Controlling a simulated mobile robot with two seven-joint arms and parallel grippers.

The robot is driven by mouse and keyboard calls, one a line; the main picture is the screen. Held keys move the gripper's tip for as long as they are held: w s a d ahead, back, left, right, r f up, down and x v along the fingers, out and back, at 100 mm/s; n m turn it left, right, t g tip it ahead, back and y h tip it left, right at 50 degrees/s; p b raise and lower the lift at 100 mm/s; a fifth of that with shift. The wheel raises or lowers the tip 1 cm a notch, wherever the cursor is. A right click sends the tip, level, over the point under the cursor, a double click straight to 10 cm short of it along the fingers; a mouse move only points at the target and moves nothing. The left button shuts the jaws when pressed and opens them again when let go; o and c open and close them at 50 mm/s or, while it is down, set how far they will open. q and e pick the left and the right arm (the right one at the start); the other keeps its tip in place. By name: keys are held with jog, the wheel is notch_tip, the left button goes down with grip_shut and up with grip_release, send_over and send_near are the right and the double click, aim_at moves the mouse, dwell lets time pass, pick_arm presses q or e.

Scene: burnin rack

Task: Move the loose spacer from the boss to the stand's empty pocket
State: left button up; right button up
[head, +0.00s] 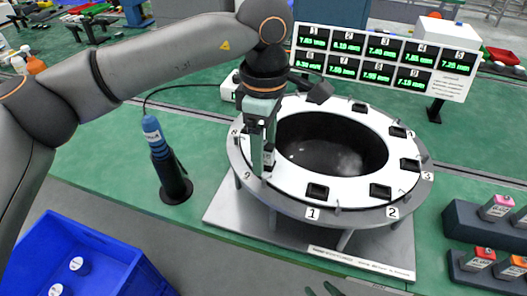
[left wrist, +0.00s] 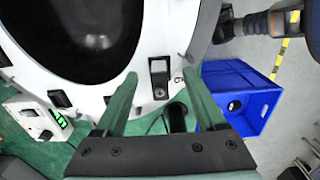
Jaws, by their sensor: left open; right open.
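The stand is a round ring with a white top (head: 290,187) and a dark open middle, with several small black pockets around it. My left gripper (head: 264,168) points down at the ring's left side, its green fingers apart. In the left wrist view, the fingers (left wrist: 160,75) stand on either side of a small dark fitting with a lighter grey part (left wrist: 159,67) on the white ring; I cannot tell whether this is the loose spacer on its boss. The fingers do not visibly grip it. The green tips of my right gripper (head: 322,290) show apart at the bottom edge, empty.
A display board (head: 382,60) with green readings stands behind the ring. A blue-capped tool in a black holder (head: 175,185) stands left of it. A blue bin (head: 105,245) is at lower left. Dark racks with labelled blocks (head: 470,225) are at right.

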pick_arm(q)
jog(key=c, duration=1.1)
grip_shut()
jog(key=shift+r, duration=0.15)
jog(key=shift+r+p, duration=2.2)
jog(key=shift+r, duration=0.7)
